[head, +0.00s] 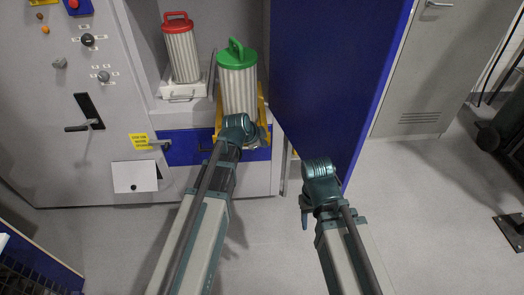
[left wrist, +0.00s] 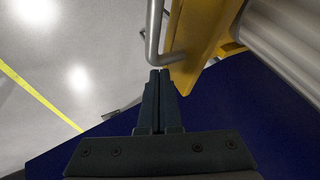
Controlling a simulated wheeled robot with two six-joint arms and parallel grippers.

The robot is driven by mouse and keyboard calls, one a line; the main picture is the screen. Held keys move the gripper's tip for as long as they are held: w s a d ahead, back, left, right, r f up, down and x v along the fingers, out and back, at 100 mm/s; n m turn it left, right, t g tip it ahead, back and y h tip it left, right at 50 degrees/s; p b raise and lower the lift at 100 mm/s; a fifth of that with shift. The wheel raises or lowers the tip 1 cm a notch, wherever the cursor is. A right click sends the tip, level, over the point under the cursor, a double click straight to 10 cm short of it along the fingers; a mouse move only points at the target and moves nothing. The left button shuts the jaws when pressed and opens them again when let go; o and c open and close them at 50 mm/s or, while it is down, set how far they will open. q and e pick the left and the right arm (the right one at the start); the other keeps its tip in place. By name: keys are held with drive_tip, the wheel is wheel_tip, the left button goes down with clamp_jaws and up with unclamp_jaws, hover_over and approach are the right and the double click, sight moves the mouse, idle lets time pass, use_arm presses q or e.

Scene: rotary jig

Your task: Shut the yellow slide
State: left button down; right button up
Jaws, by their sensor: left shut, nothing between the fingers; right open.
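The yellow slide (head: 262,106) is at the cabinet's lower opening in the head view, under a ribbed pale canister (head: 238,88) with a green handle-lid. My left gripper (head: 243,130) is in front of the slide, and its arm hides part of the slide's front. In the left wrist view its fingers (left wrist: 160,72) are shut and empty. Their tips are at the lower bend of a grey bar handle (left wrist: 154,32) on the yellow slide (left wrist: 204,35); I cannot tell whether they touch. My right gripper (head: 318,180) is open, right of the slide, in front of the blue door.
A red-topped canister (head: 182,55) stands on a white slide (head: 184,90) to the left. The blue door (head: 330,70) stands open on the right. A panel with knobs and a lever (head: 85,115) is at left.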

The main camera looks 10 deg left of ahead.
use_arm(q)
drive_tip(key=shift+w+a, duration=0.1)
drive_tip(key=shift+w, duration=0.25)
drive_tip(key=shift+w, duration=0.1)
